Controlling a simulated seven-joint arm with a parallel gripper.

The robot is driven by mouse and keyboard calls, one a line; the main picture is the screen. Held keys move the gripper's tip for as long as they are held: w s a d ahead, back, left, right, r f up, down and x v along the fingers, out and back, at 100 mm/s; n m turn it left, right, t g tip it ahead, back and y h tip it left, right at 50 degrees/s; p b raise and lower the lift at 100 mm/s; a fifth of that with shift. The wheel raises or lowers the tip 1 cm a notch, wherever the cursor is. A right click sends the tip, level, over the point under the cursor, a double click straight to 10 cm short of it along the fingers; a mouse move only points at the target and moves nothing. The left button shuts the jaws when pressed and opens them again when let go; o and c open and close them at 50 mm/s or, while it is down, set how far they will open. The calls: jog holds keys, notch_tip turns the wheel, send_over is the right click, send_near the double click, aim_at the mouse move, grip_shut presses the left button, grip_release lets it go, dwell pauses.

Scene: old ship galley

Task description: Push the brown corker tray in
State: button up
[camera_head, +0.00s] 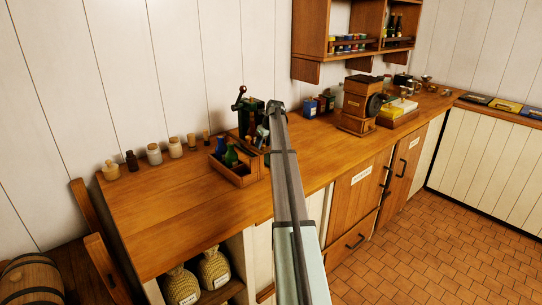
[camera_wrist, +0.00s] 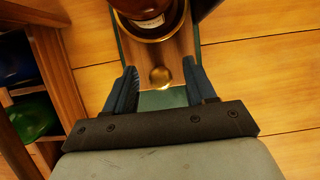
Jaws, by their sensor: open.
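The brown corker tray (camera_wrist: 183,52) shows in the wrist view as a narrow wooden slide with a round brass knob (camera_wrist: 160,77) at its near end. A dark bottle (camera_wrist: 148,8) with a pale label stands on it within a brass ring. A green base edge (camera_wrist: 127,48) shows beside the tray. My gripper (camera_wrist: 160,86) is open, its blue fingers on either side of the knob; I cannot tell whether they touch the tray. In the head view the dark green corker (camera_head: 246,108) stands at the back of the counter, and my arm hides the tray.
A wooden crate (camera_head: 240,181) with blue and green bottles stands close left of the corker; it also shows in the wrist view (camera_wrist: 64,75). Small jars (camera_head: 154,154) line the wall. A wooden grinder (camera_head: 357,105) stands further right. The counter's left front (camera_head: 175,220) is clear.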

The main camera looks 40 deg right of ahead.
jog(key=shift+r, duration=3.4)
jog(key=shift+s, duration=0.1)
